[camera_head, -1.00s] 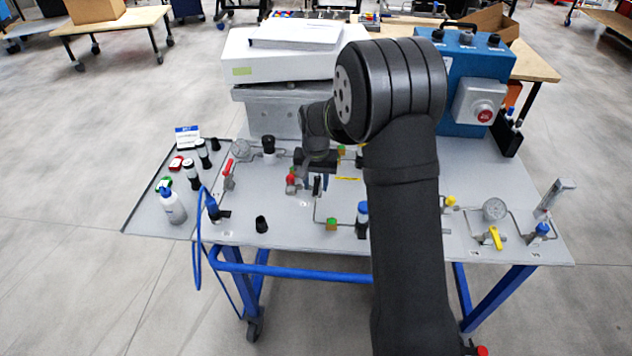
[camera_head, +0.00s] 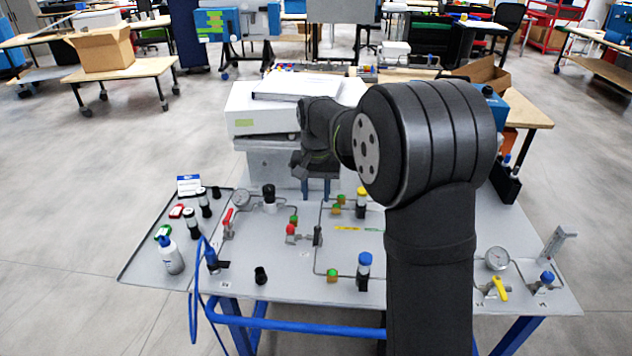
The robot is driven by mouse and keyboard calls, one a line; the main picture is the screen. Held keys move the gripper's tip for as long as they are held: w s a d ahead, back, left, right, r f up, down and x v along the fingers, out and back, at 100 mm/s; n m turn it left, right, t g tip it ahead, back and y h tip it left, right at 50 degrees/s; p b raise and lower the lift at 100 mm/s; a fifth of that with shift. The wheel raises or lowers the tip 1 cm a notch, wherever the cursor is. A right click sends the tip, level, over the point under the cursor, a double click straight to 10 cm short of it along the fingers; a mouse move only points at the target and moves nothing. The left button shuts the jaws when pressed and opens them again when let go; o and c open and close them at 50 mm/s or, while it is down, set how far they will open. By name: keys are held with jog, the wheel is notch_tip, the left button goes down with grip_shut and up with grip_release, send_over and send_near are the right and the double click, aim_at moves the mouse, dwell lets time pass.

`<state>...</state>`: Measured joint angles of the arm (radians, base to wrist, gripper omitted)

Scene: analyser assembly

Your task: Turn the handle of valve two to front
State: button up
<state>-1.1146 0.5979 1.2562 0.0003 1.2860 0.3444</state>
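The panel (camera_head: 350,300) carries several small valves, and their number labels are too small to read, so I cannot tell which is valve two. A valve with a long red handle (camera_head: 228,216) is at the left, its handle slanting upward. A second valve with a short-looking red handle (camera_head: 291,230) is left of the middle. A valve with a yellow handle (camera_head: 499,287) is at the right. My gripper (camera_head: 317,190) is above the rear of the panel, behind the middle red valve and apart from it. Its two blue fingers point down, spread apart, with nothing seen between them.
A white and grey analyser box (camera_head: 262,125) stands behind the gripper. Gauges, thin pipes and blue-capped fittings (camera_head: 364,262) stand up from the panel. A bottle (camera_head: 171,256) and dark vials are at the left. My arm hides the panel's right-middle part.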

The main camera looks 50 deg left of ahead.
aim_at(316, 238)
jog(key=shift+r, duration=1.55)
notch_tip(316, 238, down, 18)
jog(key=shift+r, duration=0.25)
notch_tip(316, 238, up, 18)
notch_tip(316, 238, down, 18)
jog(key=shift+r, duration=0.2)
jog(key=shift+f, duration=0.25)
jog(key=shift+w+d+n, duration=0.2)
jog(key=shift+w+n, duration=0.05)
jog(key=shift+n, duration=0.55)
jog(key=shift+w+d+n, duration=0.15)
jog(key=shift+w+n, duration=0.05)
jog(key=shift+n, duration=0.6)
